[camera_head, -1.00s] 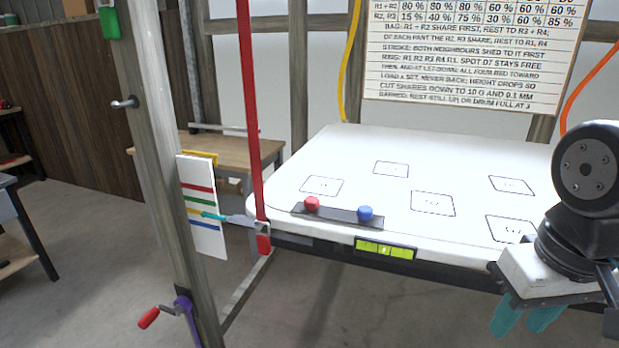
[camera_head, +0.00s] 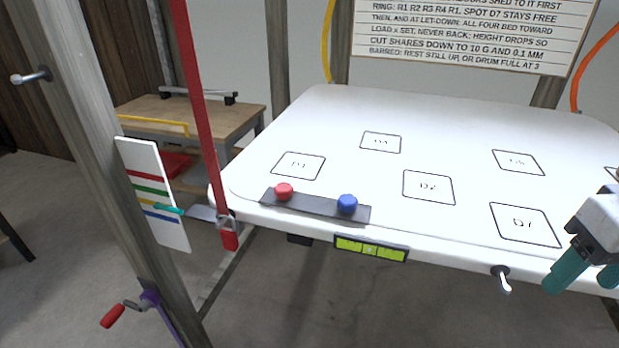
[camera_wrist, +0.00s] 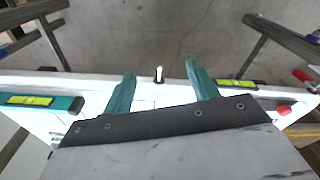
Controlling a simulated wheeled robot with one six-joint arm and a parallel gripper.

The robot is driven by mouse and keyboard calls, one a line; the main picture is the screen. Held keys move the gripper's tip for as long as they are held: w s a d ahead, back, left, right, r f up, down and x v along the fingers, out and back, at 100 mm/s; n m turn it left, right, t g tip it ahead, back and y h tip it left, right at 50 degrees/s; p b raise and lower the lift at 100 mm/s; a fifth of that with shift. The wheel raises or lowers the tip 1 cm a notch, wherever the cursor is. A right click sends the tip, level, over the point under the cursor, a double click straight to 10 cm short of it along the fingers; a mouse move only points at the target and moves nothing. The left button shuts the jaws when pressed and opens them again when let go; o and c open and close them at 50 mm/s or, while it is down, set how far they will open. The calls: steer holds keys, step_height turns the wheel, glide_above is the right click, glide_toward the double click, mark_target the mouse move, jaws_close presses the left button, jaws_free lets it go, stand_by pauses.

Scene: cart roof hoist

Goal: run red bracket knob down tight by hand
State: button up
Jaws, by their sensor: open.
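The red knob (camera_head: 284,191) sits at the left end of a dark bracket plate (camera_head: 315,205) on the white roof's near left edge. A blue knob (camera_head: 347,203) sits at the plate's right end. My gripper (camera_head: 590,278) is at the far right of the head view, beside the roof's front edge and well apart from the red knob. In the wrist view its teal fingers (camera_wrist: 160,88) are spread with nothing between them. A red piece (camera_wrist: 284,110) shows at the right of the wrist view; I cannot tell if it is the knob.
A red strap (camera_head: 200,105) hangs to the roof's left corner beside a wooden post (camera_head: 95,140) with a red-handled crank (camera_head: 113,316). A green level (camera_head: 370,249) and a small handle (camera_head: 502,278) are on the front edge. Marked roof spots are bare.

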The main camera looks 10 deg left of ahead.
steer(key=w+a+r+n, duration=0.4)
steer(key=w+a+n, duration=0.5)
steer(key=w, duration=0.3)
steer(key=n+g, duration=0.1)
steer(key=n, duration=1.7)
glide_above(283, 187)
step_height(283, 187, down, 6)
steer(key=shift+w+f, duration=0.1)
steer(key=shift+f, duration=0.5)
step_height(283, 187, down, 7)
steer(key=shift+c, duration=0.3)
steer(key=c, duration=0.9)
